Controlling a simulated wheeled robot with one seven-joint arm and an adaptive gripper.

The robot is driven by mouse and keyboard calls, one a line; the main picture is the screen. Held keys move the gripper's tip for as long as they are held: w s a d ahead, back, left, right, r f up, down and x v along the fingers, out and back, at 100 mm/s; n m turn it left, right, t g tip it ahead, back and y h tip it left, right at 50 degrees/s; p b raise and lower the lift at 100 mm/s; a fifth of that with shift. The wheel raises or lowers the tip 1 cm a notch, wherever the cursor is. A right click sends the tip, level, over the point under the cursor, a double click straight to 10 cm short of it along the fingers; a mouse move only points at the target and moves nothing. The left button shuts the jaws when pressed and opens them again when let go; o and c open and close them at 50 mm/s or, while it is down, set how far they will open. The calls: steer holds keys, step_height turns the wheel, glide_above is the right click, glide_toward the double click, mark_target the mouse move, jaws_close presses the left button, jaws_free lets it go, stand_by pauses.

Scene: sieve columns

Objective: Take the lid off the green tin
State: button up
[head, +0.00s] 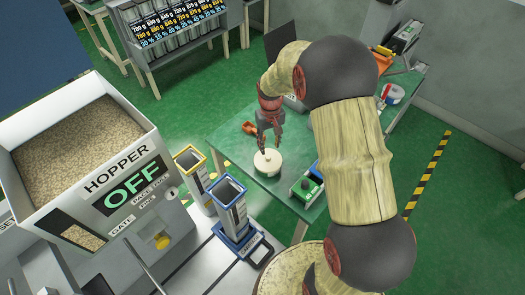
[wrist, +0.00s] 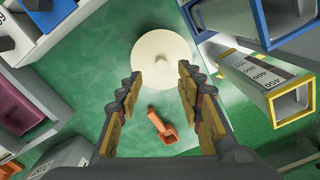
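A round cream lid (head: 268,163) with a small raised knob shows on the green table. It also shows in the wrist view (wrist: 150,50), with its knob near the middle. Any tin body beneath it is hidden from above, so I cannot tell its colour. My gripper (head: 269,145) is just above the lid, pointing down. In the wrist view my gripper (wrist: 160,74) is open and empty, its two fingers apart on either side of the knob in the picture. I cannot tell the exact height gap.
An orange scoop (head: 249,127) lies beside the lid. A green-topped device (head: 306,187) sits at the near right table edge. A yellow-rimmed column (head: 191,162) and a blue-rimmed column (head: 229,197) stand left and nearer. The hopper (head: 95,150) fills the left.

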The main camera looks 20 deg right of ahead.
mark_target(267, 156)
steer(key=shift+w, duration=0.45)
step_height(267, 156, down, 2)
steer(key=shift+s+f, duration=0.1)
steer(key=shift+a+f+b, duration=0.1)
steer(key=shift+f+b, duration=0.8)
steer(key=shift+f, duration=1.8)
steer(key=shift+c, duration=0.8)
steer(key=c, duration=0.7)
steer(key=shift+c, duration=0.3)
